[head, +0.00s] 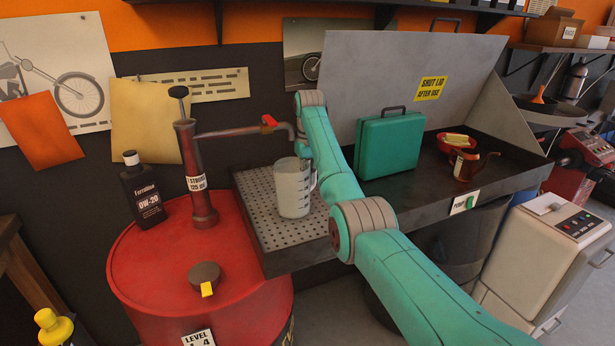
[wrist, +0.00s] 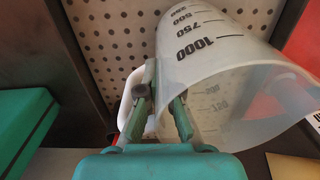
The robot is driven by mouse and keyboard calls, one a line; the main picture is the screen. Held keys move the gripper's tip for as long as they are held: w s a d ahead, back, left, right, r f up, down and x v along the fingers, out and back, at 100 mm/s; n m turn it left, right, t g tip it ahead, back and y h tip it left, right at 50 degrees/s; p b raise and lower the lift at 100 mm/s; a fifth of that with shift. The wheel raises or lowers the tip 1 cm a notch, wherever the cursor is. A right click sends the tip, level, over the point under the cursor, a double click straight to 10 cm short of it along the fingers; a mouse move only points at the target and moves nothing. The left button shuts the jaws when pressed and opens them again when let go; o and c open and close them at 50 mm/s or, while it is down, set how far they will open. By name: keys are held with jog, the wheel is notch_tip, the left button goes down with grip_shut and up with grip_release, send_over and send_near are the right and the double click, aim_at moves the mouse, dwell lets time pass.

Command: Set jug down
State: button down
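The jug (head: 293,190) is a translucent measuring jug with dark volume marks. In the head view it is upright over the perforated drip tray (head: 270,232), below the pump spout; I cannot tell whether its base touches. The wrist view shows the jug (wrist: 225,60) close up, with the tray's holes (wrist: 105,35) behind it.
A red drum (head: 150,260) with a hand pump (head: 195,170) and a black oil bottle (head: 143,187) stands left of the tray. On the bench to the right are a green case (head: 388,146), a red bowl (head: 455,143) and a copper-coloured can (head: 468,166).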

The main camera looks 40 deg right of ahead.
jog(key=shift+f, duration=0.5)
jog(key=c, duration=1.2)
grip_release()
jog(key=shift+c, duration=0.2)
